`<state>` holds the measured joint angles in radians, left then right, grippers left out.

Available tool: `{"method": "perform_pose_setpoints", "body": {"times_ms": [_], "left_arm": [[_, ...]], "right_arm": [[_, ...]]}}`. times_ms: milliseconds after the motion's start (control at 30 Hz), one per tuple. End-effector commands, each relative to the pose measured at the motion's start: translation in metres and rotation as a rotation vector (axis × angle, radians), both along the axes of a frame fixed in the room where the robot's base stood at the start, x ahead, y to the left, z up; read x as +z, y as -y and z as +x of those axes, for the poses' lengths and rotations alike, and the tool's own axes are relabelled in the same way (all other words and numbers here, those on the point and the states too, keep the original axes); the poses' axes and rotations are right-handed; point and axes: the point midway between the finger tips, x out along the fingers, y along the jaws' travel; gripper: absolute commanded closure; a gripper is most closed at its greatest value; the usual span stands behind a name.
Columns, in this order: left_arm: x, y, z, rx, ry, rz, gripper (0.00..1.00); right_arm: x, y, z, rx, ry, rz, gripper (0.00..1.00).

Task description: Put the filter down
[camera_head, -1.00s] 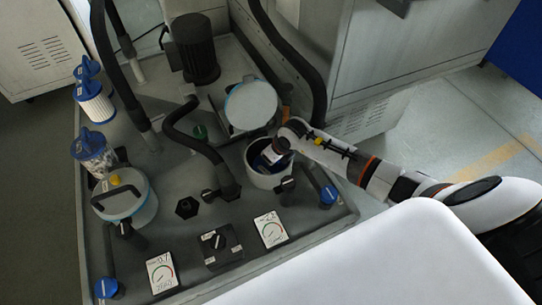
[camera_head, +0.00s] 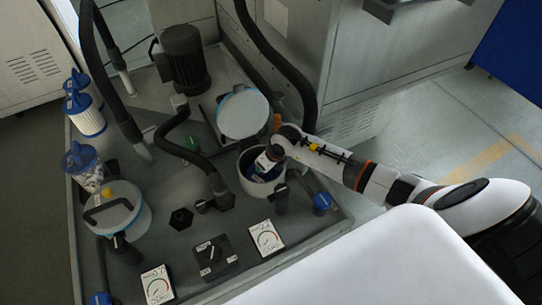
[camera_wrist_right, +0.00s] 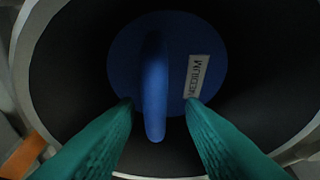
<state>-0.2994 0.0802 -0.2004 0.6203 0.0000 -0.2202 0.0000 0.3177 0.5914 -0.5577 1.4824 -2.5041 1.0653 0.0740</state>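The filter (camera_wrist_right: 205,50) shows in the right wrist view as a round blue cap with a raised blue handle and a label reading MEDIUM. It sits inside the dark interior of the open white housing (camera_head: 243,182); its lower part is hidden. My right gripper (camera_wrist_right: 160,104) reaches down into the housing from above. Its two green fingers are spread, one on each side of the handle, with a visible gap to it. In the head view my right wrist hides most of the filter. My left gripper is in neither view.
The housing's round lid (camera_head: 243,113) stands open behind it. A closed housing (camera_head: 135,222) is at left, near blue-capped filters (camera_head: 88,118). Black hoses, a motor (camera_head: 183,58), gauges (camera_head: 266,238) and blue-ended valves (camera_head: 322,202) crowd the bench. A white surface (camera_head: 390,265) fills the front right.

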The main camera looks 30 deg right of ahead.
Motion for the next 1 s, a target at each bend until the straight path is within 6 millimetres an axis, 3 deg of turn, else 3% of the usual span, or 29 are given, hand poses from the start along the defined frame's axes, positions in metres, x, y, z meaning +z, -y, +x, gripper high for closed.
{"method": "perform_pose_setpoints", "body": {"times_ms": [300,500,700,1000], "left_arm": [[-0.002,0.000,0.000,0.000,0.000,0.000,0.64],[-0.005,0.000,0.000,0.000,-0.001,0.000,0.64],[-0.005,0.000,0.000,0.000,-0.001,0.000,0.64],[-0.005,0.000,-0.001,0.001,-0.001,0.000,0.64]], "right_arm": [[0.058,0.010,-0.025,0.003,0.003,-0.005,0.64],[0.086,0.014,-0.037,0.001,0.001,-0.003,0.64],[0.096,0.015,-0.042,0.000,-0.001,-0.003,0.64],[0.097,0.015,-0.041,0.001,-0.001,-0.002,0.64]]}}
